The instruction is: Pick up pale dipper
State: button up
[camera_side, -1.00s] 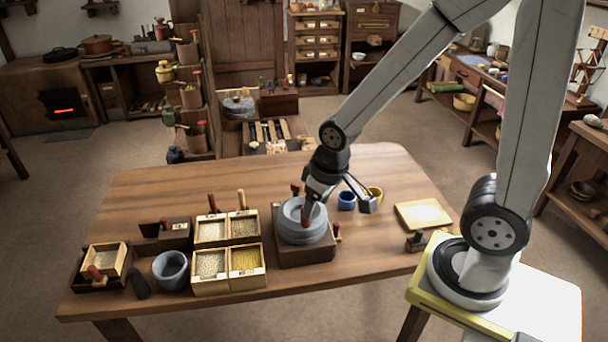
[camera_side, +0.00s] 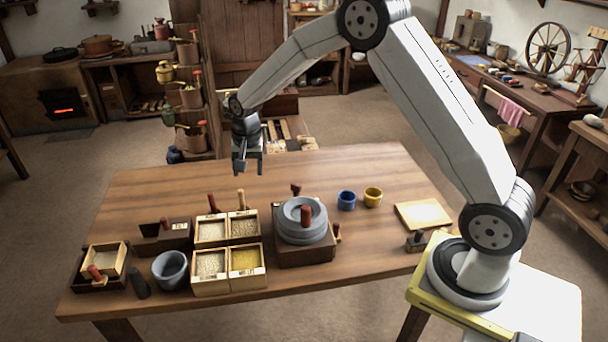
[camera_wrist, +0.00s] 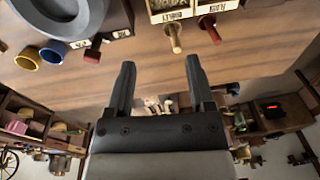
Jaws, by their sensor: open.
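My gripper (camera_side: 248,172) is open and empty, pointing down above the table behind the grain box. In the wrist view, the fingertips (camera_wrist: 160,65) are apart, with the pale handle beyond them and not between them.
The stone quern (camera_side: 303,235) stands right of the grain box. Blue (camera_side: 346,201) and yellow (camera_side: 373,198) cups are farther right. A grey mortar (camera_side: 171,271) and dark pestle (camera_side: 139,284) are left.

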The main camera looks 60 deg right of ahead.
jog(key=w+d+f+m, duration=0.2)
jog(key=w+f+m, duration=0.15)
jog(key=w, duration=0.25)
jog(key=m+g, duration=0.1)
jog(key=m, duration=0.4)
send_over(240, 190)
jog(key=shift+a+f, duration=0.1)
jog(key=shift+f, duration=3.3)
jog(key=shift+f, duration=0.1)
jog(key=shift+f, duration=1.2)
jog(key=shift+f, duration=0.15)
jog(key=shift+f, duration=2.45)
grip_shut()
